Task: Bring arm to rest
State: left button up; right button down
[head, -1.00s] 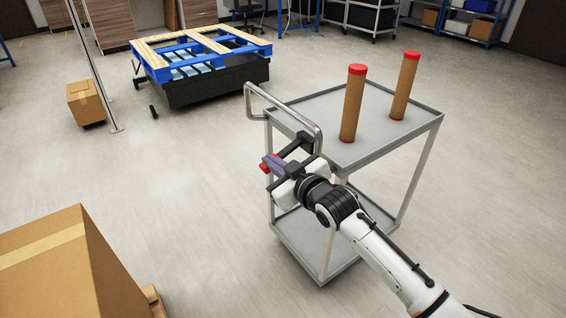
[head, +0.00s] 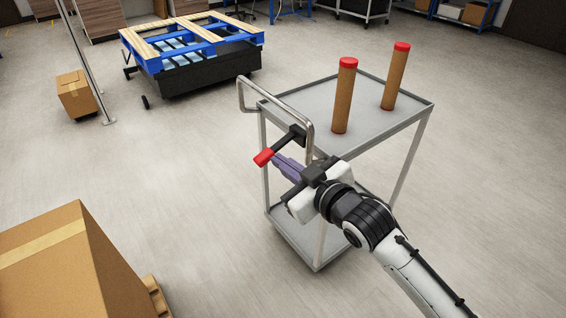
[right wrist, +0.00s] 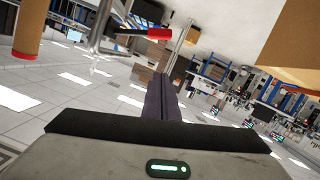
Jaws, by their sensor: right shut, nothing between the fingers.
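My right arm comes in from the lower right in the head view. Its gripper (head: 286,167) has purple fingers, shut together with nothing between them. The shut fingers also show in the right wrist view (right wrist: 160,99). The gripper is in front of the grey cart (head: 427,106), beside its handle. A black bar with a red end (head: 264,157) sticks out at the cart's handle, just past the fingers. It also shows in the right wrist view (right wrist: 131,32), apart from the fingertips. My left gripper is not in view.
Two brown tubes with red caps, one nearer (head: 343,100) and one farther (head: 396,75), stand on the cart's top. A large cardboard box (head: 105,262) is at lower left. A blue pallet (head: 152,59) and a small box (head: 75,94) stand farther back. Floor between is clear.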

dwell(0.3)
jog(key=s+d+f+m+g+h, duration=0.1)
jog(key=s+d+f+m+h, duration=0.1)
jog(key=s+d+f, duration=0.4)
jog(key=s+d+f+m+g+h, duration=0.1)
jog(key=s+d+f, duration=0.5)
jog(key=s+f, duration=0.7)
jog(key=s+d+f+m+g+h, duration=0.1)
jog(key=s+d+f+m+h, duration=0.2)
jog(key=s+f, duration=0.7)
jog(key=d+f+m, duration=0.1)
jog(key=d+m, duration=0.1)
jog(key=d, duration=0.2)
jog(key=shift+g+h, duration=0.3)
jog(key=shift+g, duration=0.1)
